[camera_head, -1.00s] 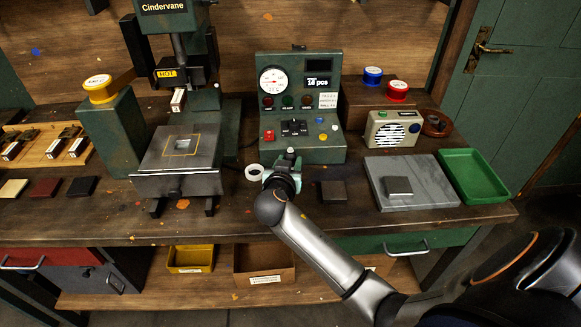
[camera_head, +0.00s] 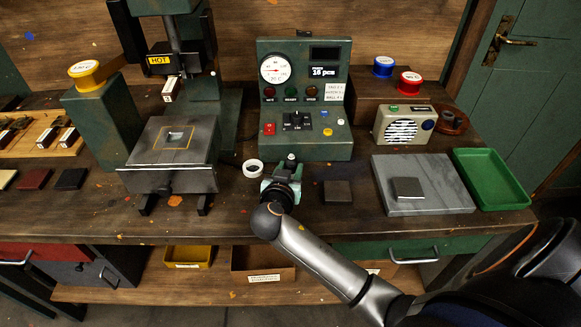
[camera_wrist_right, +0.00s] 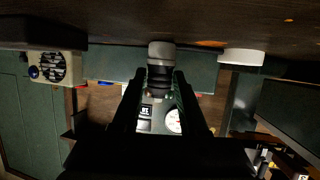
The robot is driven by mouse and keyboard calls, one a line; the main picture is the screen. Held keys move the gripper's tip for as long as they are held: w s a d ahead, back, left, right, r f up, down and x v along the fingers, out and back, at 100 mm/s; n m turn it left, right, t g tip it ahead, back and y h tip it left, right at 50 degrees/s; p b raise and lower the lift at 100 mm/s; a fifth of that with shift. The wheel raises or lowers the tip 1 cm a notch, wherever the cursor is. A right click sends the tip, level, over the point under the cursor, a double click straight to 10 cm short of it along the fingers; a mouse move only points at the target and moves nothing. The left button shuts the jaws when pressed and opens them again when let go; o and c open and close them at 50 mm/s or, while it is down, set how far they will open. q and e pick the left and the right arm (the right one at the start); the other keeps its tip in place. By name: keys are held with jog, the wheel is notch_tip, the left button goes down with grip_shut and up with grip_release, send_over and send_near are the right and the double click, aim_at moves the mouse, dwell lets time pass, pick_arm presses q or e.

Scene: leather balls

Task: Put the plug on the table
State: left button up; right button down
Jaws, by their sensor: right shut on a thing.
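My right gripper (camera_head: 288,172) is low over the front middle of the workbench, in front of the green control box. It is shut on a small dark cylindrical piece with a pale grey end, which I take to be the plug (camera_wrist_right: 161,52). In the right wrist view the plug sits between the two dark fingers (camera_wrist_right: 158,85), its pale end towards the tabletop. In the head view the gripper hides most of it. I cannot tell whether it touches the wooden table (camera_head: 240,222). My left gripper is not in view.
A white ring (camera_head: 252,168) lies just left of the gripper. The control box (camera_head: 330,145) stands behind, and a press (camera_head: 170,178) stands left. A dark square pad (camera_head: 337,192), a grey slab (camera_head: 440,192) and a green tray (camera_head: 492,180) lie right.

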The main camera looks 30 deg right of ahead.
jog(key=shift+a+r, duration=0.1)
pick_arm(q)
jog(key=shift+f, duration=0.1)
pick_arm(e)
jog(key=shift+c, duration=2.2)
grip_release()
jog(key=shift+f, duration=0.2)
